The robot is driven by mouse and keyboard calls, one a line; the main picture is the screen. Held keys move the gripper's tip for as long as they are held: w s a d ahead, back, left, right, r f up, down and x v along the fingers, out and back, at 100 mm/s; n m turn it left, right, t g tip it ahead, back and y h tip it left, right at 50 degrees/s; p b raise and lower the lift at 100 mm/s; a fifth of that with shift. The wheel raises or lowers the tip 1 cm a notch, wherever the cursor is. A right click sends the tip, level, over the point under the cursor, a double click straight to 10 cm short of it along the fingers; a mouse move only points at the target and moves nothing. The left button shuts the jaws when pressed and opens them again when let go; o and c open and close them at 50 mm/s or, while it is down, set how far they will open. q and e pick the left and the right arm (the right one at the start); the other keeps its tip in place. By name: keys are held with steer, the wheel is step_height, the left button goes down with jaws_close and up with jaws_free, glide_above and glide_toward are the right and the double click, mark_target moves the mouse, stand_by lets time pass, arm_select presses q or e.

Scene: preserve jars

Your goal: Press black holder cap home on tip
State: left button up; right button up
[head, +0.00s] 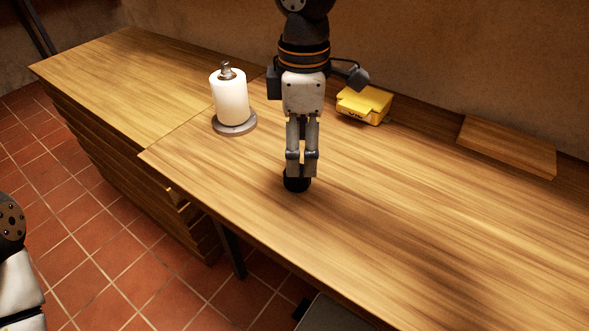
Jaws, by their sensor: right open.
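The white paper roll (231,100) stands upright on a round grey base (234,122) at the back left of the table. Its grey metal tip (226,71) sticks out of the top with no black cap visible on it. A round black piece (297,184), seemingly the holder cap, rests on the tabletop right of the roll. My right gripper (299,174) points straight down at the black piece, open, with its fingertips at or just over it. The fingers hide part of it, so contact is unclear. My left gripper is out of view.
A yellow box (364,104) lies behind my right gripper. A flat wooden board (507,147) lies at the back right near the wall. The wooden tabletop (420,215) is clear in the middle and right. A wooden cabinet (130,75) adjoins it at left.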

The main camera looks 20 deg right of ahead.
mark_target(300, 184)
steer(key=f, duration=0.6)
steer(key=shift+w+a+f, duration=0.15)
steer(key=shift+a+f, duration=0.05)
steer(key=shift+a, duration=0.1)
steer(key=c, duration=1.2)
